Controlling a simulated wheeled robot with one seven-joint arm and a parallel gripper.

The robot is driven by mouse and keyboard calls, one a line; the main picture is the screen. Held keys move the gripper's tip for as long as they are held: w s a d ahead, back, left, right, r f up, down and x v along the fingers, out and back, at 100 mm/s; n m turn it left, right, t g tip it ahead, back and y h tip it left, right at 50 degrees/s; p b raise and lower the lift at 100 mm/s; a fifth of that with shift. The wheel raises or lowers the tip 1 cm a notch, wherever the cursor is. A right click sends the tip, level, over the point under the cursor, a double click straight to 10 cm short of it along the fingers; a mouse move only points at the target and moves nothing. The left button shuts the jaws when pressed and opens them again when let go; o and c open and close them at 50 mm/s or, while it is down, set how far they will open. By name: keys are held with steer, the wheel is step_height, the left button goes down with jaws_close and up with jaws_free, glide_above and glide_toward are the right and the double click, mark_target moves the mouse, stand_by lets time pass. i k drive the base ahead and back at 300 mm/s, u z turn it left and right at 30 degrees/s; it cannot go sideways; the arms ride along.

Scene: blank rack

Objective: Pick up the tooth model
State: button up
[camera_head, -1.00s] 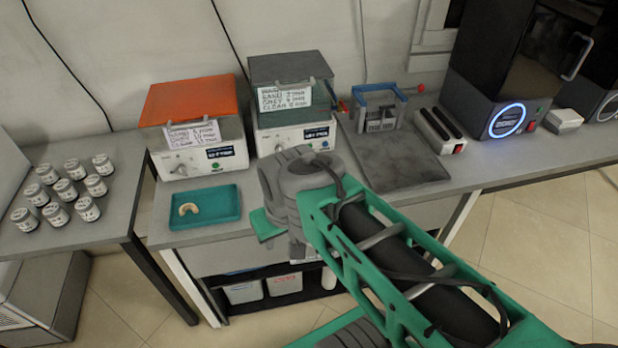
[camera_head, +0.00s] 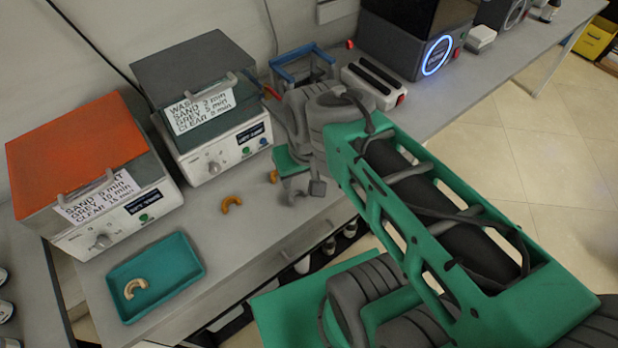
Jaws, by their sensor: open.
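A pale cream, arch-shaped tooth model (camera_head: 135,288) lies in the teal tray (camera_head: 185,243) at the lower left. An orange arch-shaped model (camera_head: 231,203) lies on the bare bench to the right of the tray. A small orange piece (camera_head: 273,176) shows just left of my gripper, partly hidden by it. My gripper (camera_head: 304,191) is open, with its grey fingertips pointing down over the bench, right of the orange model. I cannot tell whether anything lies between the fingers. My green arm hides the bench on the right.
An orange-lidded machine (camera_head: 75,150) and a grey-lidded machine (camera_head: 195,75) stand behind the tray. A blue-framed device (camera_head: 305,65), a black-slotted white box (camera_head: 373,85) and a dark machine with a glowing ring (camera_head: 437,55) stand farther right. Bench around the orange model is clear.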

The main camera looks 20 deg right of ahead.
mark_target(303, 192)
steer(key=k, duration=0.2)
steer(key=u, duration=0.5)
steer(key=i, duration=0.15)
steer(key=u, duration=1.45)
steer(key=k, duration=1.15)
steer(key=z, duration=0.15)
steer(key=i, duration=0.45)
steer(key=z, duration=0.9)
steer(key=i, duration=0.5)
steer(key=z, duration=0.4)
